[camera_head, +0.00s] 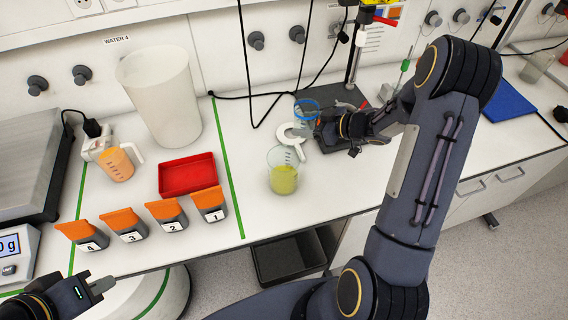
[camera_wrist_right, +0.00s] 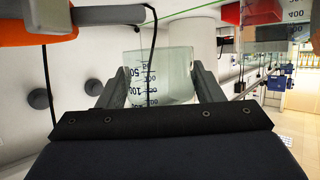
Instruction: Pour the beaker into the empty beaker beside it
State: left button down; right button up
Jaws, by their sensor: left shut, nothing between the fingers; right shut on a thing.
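A clear beaker (camera_head: 283,181) with yellow-green liquid stands upright on the white bench. Behind it and slightly right is a second clear beaker (camera_head: 305,113) with a blue ring near its top. My right gripper (camera_head: 325,128) is at this second beaker, shut on it. In the right wrist view the held beaker (camera_wrist_right: 160,75) sits between the two fingers (camera_wrist_right: 156,85), its graduations visible; it looks clear there, and I cannot tell its contents. My left gripper (camera_head: 102,287) is shut and empty at the lower left, away from both beakers.
A white ring-shaped piece (camera_head: 291,137) lies between the beakers. A dark stand base (camera_head: 335,97) is behind. A red tray (camera_head: 187,176), orange-topped numbered containers (camera_head: 167,210), an orange-filled jug (camera_head: 117,165) and a tall white container (camera_head: 163,98) stand left. Bench right of the yellow-green beaker is clear.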

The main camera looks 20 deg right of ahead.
jog(key=shift+w, duration=0.1)
jog(key=w+d+r, duration=0.2)
jog(key=d+r, duration=0.1)
jog(key=shift+w, duration=0.15)
dwell(0.4)
